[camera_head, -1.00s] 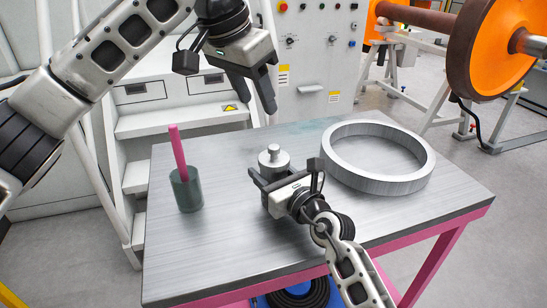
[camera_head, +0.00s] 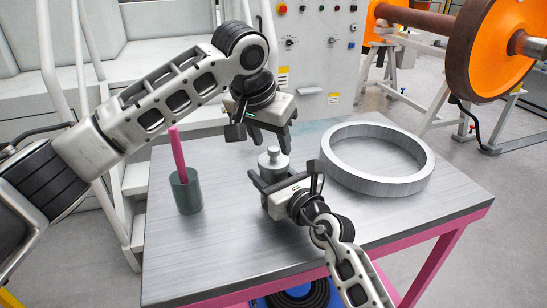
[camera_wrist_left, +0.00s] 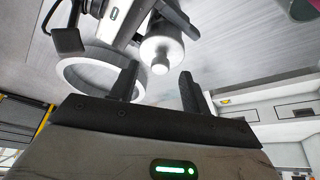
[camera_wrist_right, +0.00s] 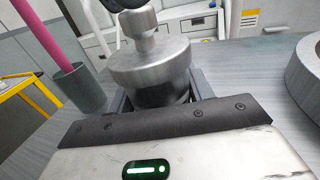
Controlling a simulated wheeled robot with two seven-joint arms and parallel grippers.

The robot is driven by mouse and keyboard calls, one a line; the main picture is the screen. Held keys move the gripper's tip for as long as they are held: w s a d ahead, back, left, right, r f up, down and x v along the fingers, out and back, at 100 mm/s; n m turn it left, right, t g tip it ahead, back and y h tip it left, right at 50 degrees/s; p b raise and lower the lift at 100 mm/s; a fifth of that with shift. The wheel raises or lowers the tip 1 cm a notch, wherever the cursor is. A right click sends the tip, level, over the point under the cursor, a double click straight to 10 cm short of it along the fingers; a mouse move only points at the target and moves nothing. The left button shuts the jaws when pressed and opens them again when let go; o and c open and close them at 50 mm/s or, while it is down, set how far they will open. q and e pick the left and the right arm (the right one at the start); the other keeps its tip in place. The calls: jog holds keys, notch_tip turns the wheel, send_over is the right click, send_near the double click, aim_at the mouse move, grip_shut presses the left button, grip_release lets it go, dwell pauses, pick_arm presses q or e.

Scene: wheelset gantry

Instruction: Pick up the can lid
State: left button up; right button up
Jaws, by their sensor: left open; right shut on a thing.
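The silver can stands upright on the table, and its lid (camera_head: 272,158) with a round knob is on top. The lid also shows in the left wrist view (camera_wrist_left: 160,50) and in the right wrist view (camera_wrist_right: 146,58). My right gripper (camera_head: 268,186) is shut around the can body (camera_wrist_right: 160,90). My left gripper (camera_head: 270,140) is open and empty, just above and behind the lid knob. In the left wrist view the knob lies between and beyond the two open fingers (camera_wrist_left: 158,85). The fingers appear apart from the knob.
A grey-green cup (camera_head: 187,192) with a pink stick (camera_head: 177,150) stands on the left of the metal table (camera_head: 220,245). A large metal ring (camera_head: 377,182) lies on the right. The front left of the table is clear. Steps and a control cabinet (camera_head: 318,50) stand behind.

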aim_at(272, 149)
pick_arm(q)
jog(key=shift+x, duration=0.9)
jog(key=c, duration=1)
jog(key=shift+r, duration=0.1)
notch_tip(272, 149, up, 13)
pick_arm(e)
jog(key=o, duration=1.2)
jog(key=shift+o, duration=0.2)
jog(key=v, duration=1.2)
